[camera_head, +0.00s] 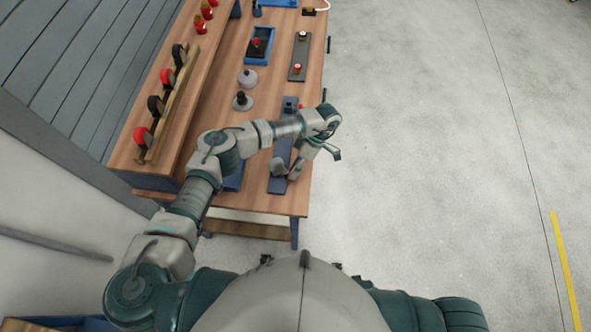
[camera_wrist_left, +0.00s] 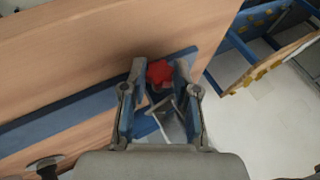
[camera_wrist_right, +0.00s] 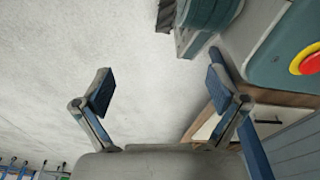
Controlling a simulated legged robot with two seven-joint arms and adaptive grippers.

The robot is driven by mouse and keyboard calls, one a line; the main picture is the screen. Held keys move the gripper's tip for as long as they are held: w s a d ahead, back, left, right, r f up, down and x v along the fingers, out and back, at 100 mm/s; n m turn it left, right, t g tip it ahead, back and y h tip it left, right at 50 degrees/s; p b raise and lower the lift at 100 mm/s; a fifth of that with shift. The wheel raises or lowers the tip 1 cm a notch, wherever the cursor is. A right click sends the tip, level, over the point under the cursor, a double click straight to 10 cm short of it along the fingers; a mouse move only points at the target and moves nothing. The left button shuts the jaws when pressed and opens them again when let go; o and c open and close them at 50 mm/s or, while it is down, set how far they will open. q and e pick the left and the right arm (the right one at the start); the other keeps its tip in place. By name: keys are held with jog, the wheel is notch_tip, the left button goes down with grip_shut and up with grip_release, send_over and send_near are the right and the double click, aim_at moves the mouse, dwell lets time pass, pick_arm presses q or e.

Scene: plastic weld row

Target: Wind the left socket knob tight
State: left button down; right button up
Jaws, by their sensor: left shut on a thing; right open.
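A red star-shaped knob (camera_wrist_left: 160,73) shows in the left wrist view, between the fingertips of my left gripper (camera_wrist_left: 160,82). The gripper is shut on it. The knob stands over a blue plate (camera_wrist_left: 80,97), with a pale metal piece (camera_wrist_left: 168,122) just below it in the picture. In the head view my left gripper (camera_head: 288,171) reaches down over the near end of the long blue plate (camera_head: 283,150), and the knob is hidden there. My right gripper (camera_wrist_right: 160,88) is open and empty above the floor in the right wrist view.
Grey floor (camera_head: 440,130) to the right is clear.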

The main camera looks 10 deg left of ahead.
pick_arm(q)
jog(key=shift+w+r, duration=0.15)
jog(key=shift+w, duration=0.05)
dwell(0.4)
jog(key=c, duration=1.1)
grip_release()
jog(key=shift+o, duration=1.2)
jog(key=v, duration=1.2)
jog(key=shift+w, duration=0.25)
